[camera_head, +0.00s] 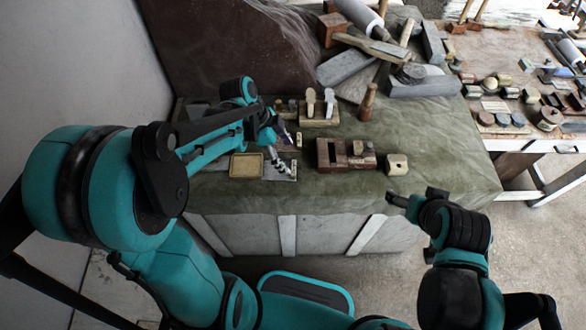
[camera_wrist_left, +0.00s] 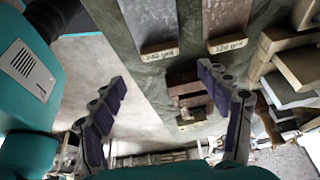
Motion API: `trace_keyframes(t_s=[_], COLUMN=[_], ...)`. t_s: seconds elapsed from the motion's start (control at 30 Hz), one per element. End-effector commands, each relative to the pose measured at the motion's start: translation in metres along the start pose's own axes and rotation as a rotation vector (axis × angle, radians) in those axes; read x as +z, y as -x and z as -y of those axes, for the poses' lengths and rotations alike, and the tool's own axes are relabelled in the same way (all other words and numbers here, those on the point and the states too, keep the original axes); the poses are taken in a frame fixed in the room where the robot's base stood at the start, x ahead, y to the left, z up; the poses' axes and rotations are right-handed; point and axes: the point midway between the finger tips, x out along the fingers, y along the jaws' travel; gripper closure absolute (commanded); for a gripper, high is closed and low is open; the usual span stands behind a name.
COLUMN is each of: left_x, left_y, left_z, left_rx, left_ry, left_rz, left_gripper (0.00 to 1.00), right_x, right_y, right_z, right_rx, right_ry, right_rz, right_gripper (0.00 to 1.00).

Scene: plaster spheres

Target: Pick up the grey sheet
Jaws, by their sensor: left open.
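The grey sheet (camera_head: 277,172) lies flat near the front edge of the green cloth-covered table, with a small paper label at its right end. In the left wrist view the grey sheet (camera_wrist_left: 148,20) shows at the top, its label facing the gripper. My left gripper (camera_head: 282,152) is over the sheet area and hides part of it. In the left wrist view its two fingers (camera_wrist_left: 163,76) are spread wide with nothing between them. My right gripper (camera_head: 396,199) hangs off the front right edge of the table, away from the sheet; its jaw opening is unclear.
A brownish labelled sheet (camera_wrist_left: 227,17) lies beside the grey one. A shallow tan tray (camera_head: 246,165) is at its left. A dark red-brown block (camera_head: 345,155) and a cream block (camera_head: 397,164) stand to the right. A wooden stand (camera_head: 319,116) with light tools is behind.

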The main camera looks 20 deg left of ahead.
Motion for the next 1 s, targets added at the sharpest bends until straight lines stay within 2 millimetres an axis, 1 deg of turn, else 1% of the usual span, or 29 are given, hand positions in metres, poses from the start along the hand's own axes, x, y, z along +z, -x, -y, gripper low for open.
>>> trace_keyframes(t_s=[0.03, 0.1, 0.27, 0.4, 0.5, 0.57, 0.73, 0.77, 0.8, 0.87, 0.9, 0.93, 1.0], left_x=[0.001, 0.001, 0.004, 0.009, 0.008, 0.008, 0.007, 0.007, 0.007, 0.007, 0.007, 0.007, 0.007], left_y=[-0.009, -0.017, -0.031, -0.054, -0.066, -0.069, -0.068, -0.068, -0.068, -0.068, -0.068, -0.068, -0.068], left_z=[0.000, 0.000, 0.001, 0.001, 0.001, 0.001, 0.001, 0.001, 0.001, 0.001, 0.001, 0.001, 0.001], left_rx=[0.000, -0.001, -0.002, -0.002, -0.002, -0.002, -0.002, -0.002, -0.002, -0.003, -0.003, -0.003, -0.003], left_ry=[-0.001, -0.001, 0.001, 0.001, 0.001, 0.001, 0.002, 0.002, 0.003, 0.003, 0.003, 0.003, 0.003], left_rz=[0.000, 0.001, 0.001, 0.002, 0.002, 0.002, 0.002, 0.002, 0.002, 0.002, 0.002, 0.002, 0.002], left_gripper=[0.24, 0.24, 0.24, 0.24, 0.24, 0.24, 0.24, 0.27, 0.37, 0.53, 0.64, 0.71, 0.71], right_x=[0.003, 0.004, 0.008, 0.015, 0.017, 0.018, 0.017, 0.017, 0.017, 0.017, 0.017, 0.017, 0.017], right_y=[-0.004, -0.006, -0.011, -0.021, -0.024, -0.025, -0.023, -0.023, -0.023, -0.023, -0.023, -0.023, -0.023], right_z=[0.000, 0.000, 0.000, 0.000, 0.000, 0.000, 0.000, 0.000, 0.000, 0.000, 0.000, 0.000, 0.000], right_rx=[0.000, 0.000, 0.000, 0.000, 0.000, 0.000, 0.000, 0.000, 0.000, 0.000, 0.000, 0.000, 0.000], right_ry=[0.000, 0.000, 0.000, 0.000, 0.000, 0.000, 0.000, 0.000, 0.000, 0.000, 0.000, 0.000, 0.000], right_rz=[0.000, 0.000, 0.000, 0.000, 0.000, 0.000, 0.000, 0.000, 0.000, 0.000, 0.000, 0.000, 0.000], right_gripper=[0.18, 0.18, 0.18, 0.18, 0.18, 0.18, 0.18, 0.18, 0.18, 0.18, 0.18, 0.18, 0.18])
